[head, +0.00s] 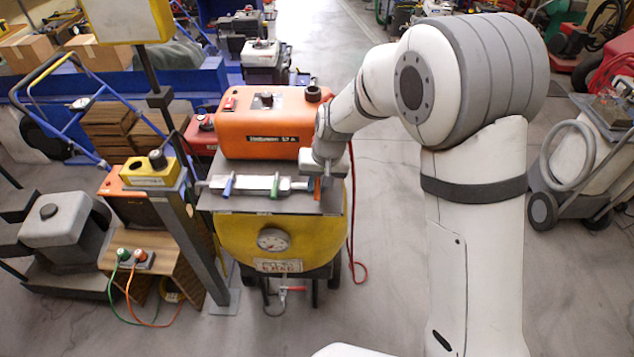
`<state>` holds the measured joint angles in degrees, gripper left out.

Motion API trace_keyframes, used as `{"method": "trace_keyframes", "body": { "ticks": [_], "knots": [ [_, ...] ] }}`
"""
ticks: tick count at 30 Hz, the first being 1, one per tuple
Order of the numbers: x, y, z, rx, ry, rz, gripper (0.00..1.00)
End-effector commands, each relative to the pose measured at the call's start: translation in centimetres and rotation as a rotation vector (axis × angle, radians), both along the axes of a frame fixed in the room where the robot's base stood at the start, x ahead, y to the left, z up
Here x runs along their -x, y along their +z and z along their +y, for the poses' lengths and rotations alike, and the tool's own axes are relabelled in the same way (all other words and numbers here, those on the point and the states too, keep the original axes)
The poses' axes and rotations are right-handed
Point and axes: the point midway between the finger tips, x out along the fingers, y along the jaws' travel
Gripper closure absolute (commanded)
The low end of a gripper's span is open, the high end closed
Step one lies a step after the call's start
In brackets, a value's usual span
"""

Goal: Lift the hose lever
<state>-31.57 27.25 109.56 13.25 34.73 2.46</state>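A silver valve bar (258,184) lies on a grey plate (300,204) on top of a yellow machine. It carries a blue lever (228,186), a green lever (275,188) and an orange lever (317,188) at its right end. No label shows which of them is the hose lever. My gripper (321,176) points down at the right end of the bar, at or just behind the orange lever. I cannot tell whether it touches that lever. Its fingers are small and partly hidden, so their opening does not show.
An orange tank (262,122) stands directly behind the plate. A grey post (190,225) with a yellow button box (150,172) stands close on the left. A red hose (352,225) hangs at the machine's right side. The floor (385,270) to the right is clear.

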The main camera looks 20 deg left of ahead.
Motion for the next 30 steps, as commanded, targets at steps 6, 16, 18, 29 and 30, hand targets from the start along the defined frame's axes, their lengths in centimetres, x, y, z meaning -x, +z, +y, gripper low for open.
{"method": "trace_keyframes", "body": {
  "ticks": [6, 16, 18, 29, 30],
  "knots": [
    [0.1, 0.0, 0.1, 0.0, 0.002, 0.0, 0.65],
    [0.1, 1.2, -0.1, -0.002, 0.003, -0.004, 0.65],
    [0.1, 2.3, -0.3, -0.002, 0.003, -0.005, 0.65],
    [0.5, 7.2, -1.4, 0.0, 0.003, -0.002, 0.65],
    [0.5, 7.4, -1.4, 0.0, 0.003, -0.002, 0.65]
  ]
}}
